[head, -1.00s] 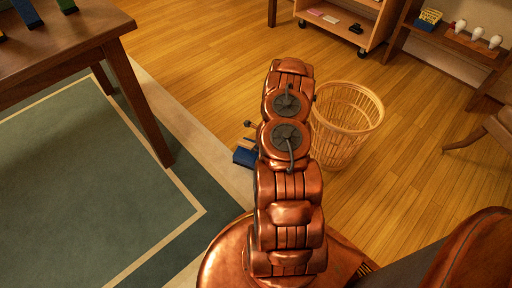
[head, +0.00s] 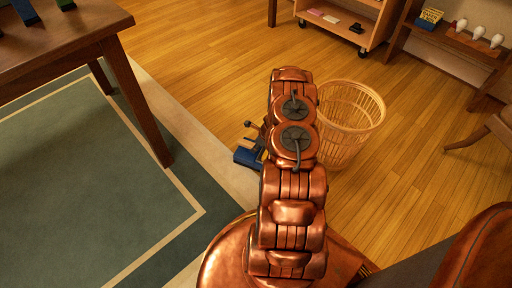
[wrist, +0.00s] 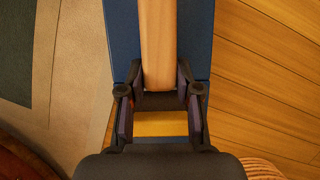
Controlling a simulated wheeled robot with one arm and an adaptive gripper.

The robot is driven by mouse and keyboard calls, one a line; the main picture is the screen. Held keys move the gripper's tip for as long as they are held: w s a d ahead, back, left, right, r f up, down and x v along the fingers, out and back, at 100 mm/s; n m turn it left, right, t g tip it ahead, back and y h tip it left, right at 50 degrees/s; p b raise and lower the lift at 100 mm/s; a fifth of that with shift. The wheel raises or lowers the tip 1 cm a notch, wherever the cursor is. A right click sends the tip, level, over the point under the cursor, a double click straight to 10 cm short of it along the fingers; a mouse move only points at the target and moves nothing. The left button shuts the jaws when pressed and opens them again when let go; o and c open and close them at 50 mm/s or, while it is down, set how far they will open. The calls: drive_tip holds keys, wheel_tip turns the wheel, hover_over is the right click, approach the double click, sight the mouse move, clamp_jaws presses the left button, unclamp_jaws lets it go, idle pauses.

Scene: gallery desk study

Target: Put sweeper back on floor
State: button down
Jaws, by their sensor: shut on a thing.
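The sweeper has a flat blue body (wrist: 205,40) and a pale wooden handle (wrist: 158,45) running up the middle of the wrist view. My gripper (wrist: 160,92) is shut on the handle, a finger on each side. A yellow part (wrist: 160,124) shows between the fingers, below the handle's end. In the head view the blue sweeper (head: 247,156) shows just left of my arm, over the edge between rug border and wood floor; my arm hides the rest. I cannot tell whether it touches the floor.
A wicker basket (head: 348,125) stands on the floor just right of my arm. A dark wooden desk (head: 75,40) with a leg near the rug (head: 90,190) is at left. A wheeled shelf (head: 345,25) is at the back.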

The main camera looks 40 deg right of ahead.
drive_tip(key=c, duration=0.8)
unclamp_jaws()
